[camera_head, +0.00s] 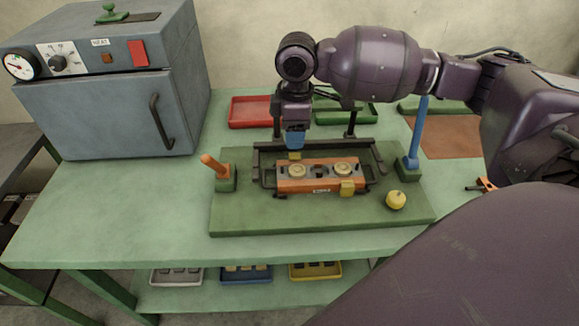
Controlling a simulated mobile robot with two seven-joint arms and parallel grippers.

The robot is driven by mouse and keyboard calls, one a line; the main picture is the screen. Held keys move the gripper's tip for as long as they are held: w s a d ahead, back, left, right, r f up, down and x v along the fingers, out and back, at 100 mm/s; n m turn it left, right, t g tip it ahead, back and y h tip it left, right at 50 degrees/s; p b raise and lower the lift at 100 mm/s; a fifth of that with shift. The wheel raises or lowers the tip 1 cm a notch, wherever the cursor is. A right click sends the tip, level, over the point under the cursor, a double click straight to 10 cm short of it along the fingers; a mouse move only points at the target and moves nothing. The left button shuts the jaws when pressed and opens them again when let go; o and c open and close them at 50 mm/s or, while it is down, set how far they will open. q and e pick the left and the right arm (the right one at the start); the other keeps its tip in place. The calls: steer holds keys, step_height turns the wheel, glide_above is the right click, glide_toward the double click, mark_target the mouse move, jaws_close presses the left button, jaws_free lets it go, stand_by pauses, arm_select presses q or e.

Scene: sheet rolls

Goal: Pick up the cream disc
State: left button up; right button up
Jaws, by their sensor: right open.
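Two cream discs show in the camera_head view, a left one (298,171) and a right one (343,169). Both sit on top of an orange and grey holder (310,186) in the middle of a dark green board. I cannot tell which one the task means. My right gripper (295,144) comes in from the right and points down above and behind the left disc. It is open, with a blue part near its tip, and appears apart from both discs. Its fingertips are hard to make out. My left gripper is out of view.
A black frame (265,148) with uprights surrounds the holder. An orange-handled post (213,166) stands left, a blue post (417,135) right. A yellow round piece (396,200) lies on the board (300,222). A grey oven (100,115) stands left. The front-left tabletop is clear.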

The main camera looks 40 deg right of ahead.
steer(key=b, duration=0.1)
glide_above(298, 170)
steer(key=f, duration=0.5)
steer(key=shift+w+a+f, duration=0.1)
steer(key=shift+w+f, duration=0.05)
steer(key=shift+w, duration=0.15)
steer(key=shift+f, duration=0.7)
step_height(298, 170, down, 4)
steer(key=shift+s+f+b, duration=0.1)
steer(key=shift+s+b, duration=0.05)
steer(key=shift+b, duration=0.65)
steer(key=shift+c, duration=0.2)
steer(key=shift+s, duration=0.1)
steer(key=c, duration=0.5)
